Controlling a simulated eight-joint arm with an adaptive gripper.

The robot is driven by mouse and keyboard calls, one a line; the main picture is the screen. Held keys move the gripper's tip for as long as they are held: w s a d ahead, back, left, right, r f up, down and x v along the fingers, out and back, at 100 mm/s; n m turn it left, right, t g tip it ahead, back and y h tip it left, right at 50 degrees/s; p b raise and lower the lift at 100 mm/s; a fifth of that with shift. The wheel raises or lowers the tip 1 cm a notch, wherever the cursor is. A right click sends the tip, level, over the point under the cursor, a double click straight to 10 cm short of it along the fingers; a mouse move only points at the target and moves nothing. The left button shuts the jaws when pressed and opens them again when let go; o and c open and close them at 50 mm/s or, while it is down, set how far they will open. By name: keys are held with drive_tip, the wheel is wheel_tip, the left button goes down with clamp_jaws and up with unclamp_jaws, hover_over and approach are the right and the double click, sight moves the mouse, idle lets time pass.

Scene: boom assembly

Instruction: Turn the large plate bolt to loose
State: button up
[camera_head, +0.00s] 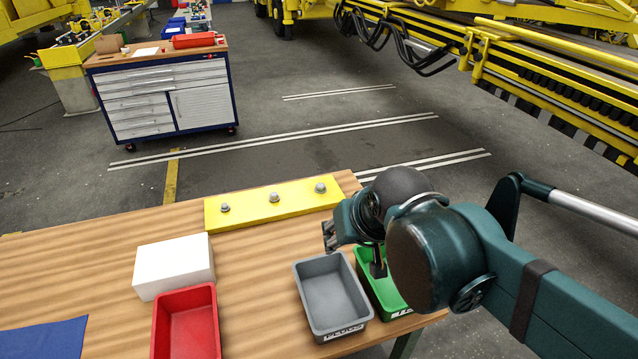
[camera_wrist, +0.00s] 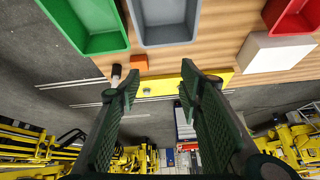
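A yellow plate (camera_head: 248,211) lies at the far edge of the wooden table and carries three grey bolts in a row. The large bolt (camera_head: 320,188) is at the plate's right end, the middle bolt (camera_head: 274,197) at its centre and the small bolt (camera_head: 225,208) at its left end. My gripper (camera_head: 330,237) is above the table, nearer than the large bolt and apart from it. In the wrist view my gripper (camera_wrist: 160,80) is open and empty, with the plate (camera_wrist: 160,85) beyond its fingers. One bolt (camera_wrist: 147,91) shows between the fingers; the others are mostly hidden.
A grey bin (camera_head: 333,295) and a green bin (camera_head: 385,292) stand beneath my arm. A red bin (camera_head: 187,325), a white box (camera_head: 173,266) and a blue cloth (camera_head: 45,338) are on the left. An orange block (camera_wrist: 138,62) and a dark-and-white item (camera_wrist: 116,72) show near the plate.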

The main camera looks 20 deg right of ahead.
drive_tip(key=w+d+r+m+g+p, duration=0.1)
drive_tip(key=w+r+m, duration=0.15)
drive_tip(key=w, duration=0.45)
drive_tip(key=w+d+r+m+g+p, duration=0.1)
drive_tip(key=w+r+m, duration=0.15)
drive_tip(key=w, duration=0.35)
drive_tip(key=m+g+p, duration=0.5)
drive_tip(key=m+p, duration=0.1)
drive_tip(key=m, duration=1.1)
hover_over(319, 185)
wheel_tip(319, 185, down, 21)
drive_tip(key=shift+r, duration=0.15)
drive_tip(key=shift+f, duration=3.9)
